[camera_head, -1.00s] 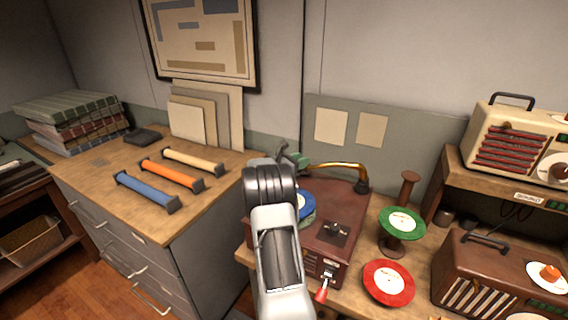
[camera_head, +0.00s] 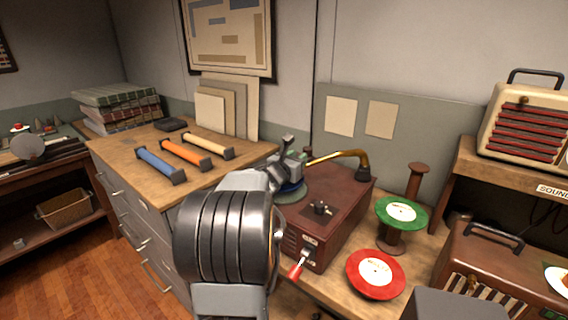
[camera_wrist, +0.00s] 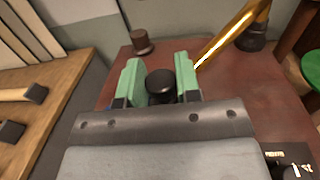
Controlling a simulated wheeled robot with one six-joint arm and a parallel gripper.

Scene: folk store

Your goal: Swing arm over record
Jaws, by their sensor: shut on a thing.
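The brass tone arm (camera_head: 338,158) rises from a dark pivot at the back right of the red-brown record player (camera_head: 335,205). My gripper (camera_head: 297,160) is at its free end, above the left part of the player. In the wrist view the green fingers of my gripper (camera_wrist: 160,80) are shut on the tone arm's black round head (camera_wrist: 160,85); the brass tone arm (camera_wrist: 228,35) runs off to the upper right. The blue record (camera_head: 292,188) lies on the player below my gripper, partly hidden by my arm.
A green record (camera_head: 402,212) sits on a spool stand, and a red record (camera_head: 375,274) lies at the right of the player. A red-handled lever (camera_head: 297,270) projects from the player's front. Left, blue, orange and cream bars lie on the cabinet (camera_head: 125,150).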

